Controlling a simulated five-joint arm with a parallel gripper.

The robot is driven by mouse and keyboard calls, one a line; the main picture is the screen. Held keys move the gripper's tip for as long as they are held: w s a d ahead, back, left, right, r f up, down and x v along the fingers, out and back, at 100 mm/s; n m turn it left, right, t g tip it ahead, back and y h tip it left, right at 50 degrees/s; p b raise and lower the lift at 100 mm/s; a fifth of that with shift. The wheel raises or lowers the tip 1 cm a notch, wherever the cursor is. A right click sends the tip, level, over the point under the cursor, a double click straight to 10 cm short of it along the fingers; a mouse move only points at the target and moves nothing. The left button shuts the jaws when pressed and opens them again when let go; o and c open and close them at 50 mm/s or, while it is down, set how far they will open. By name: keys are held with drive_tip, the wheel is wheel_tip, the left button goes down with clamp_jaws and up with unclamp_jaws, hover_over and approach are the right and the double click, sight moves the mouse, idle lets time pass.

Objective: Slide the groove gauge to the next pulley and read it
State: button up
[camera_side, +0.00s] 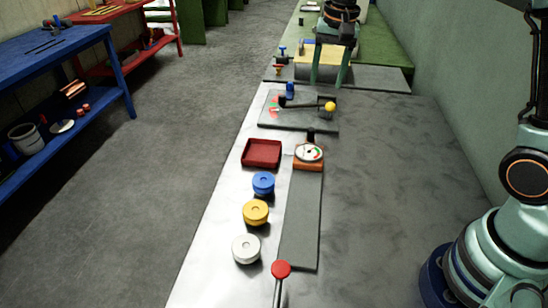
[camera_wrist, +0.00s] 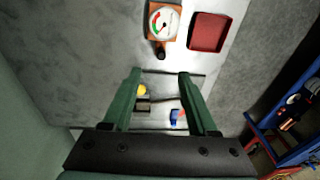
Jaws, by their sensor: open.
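The groove gauge (camera_side: 308,165) has an orange body, a white round dial with green and red marks, and a black knob. It sits at the far end of a grey rail strip (camera_side: 300,220), beside the red tray. It also shows in the wrist view (camera_wrist: 163,22), beyond my fingertips. Blue (camera_side: 263,182), yellow (camera_side: 256,212) and white (camera_side: 246,248) pulleys stand in a row left of the strip. My gripper (camera_side: 328,84) is open and empty, above the bench behind the gauge; its fingers show in the wrist view (camera_wrist: 160,73). The dial reading is too small to tell.
A red tray (camera_side: 261,153) sits left of the gauge. A grey plate (camera_side: 296,123) behind it carries a yellow-ball lever (camera_side: 328,106) and a blue piece (camera_side: 290,90). A red-topped lever (camera_side: 281,269) stands at the strip's near end. Bench right of the strip is clear.

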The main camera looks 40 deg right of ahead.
sight(311, 129)
drive_tip(key=w+f+m, duration=0.1)
drive_tip(key=f, duration=0.5)
drive_tip(key=w+d+f+m+g, duration=0.1)
drive_tip(key=w+f, duration=0.1)
drive_tip(key=f, duration=0.4)
drive_tip(key=w+f+m, duration=0.1)
drive_tip(key=w+f, duration=0.1)
drive_tip(key=f, duration=0.5)
drive_tip(key=shift+d+g, duration=0.25)
drive_tip(key=shift+g, duration=0.05)
drive_tip(key=shift+c, duration=0.3)
clamp_jaws()
idle(0.4)
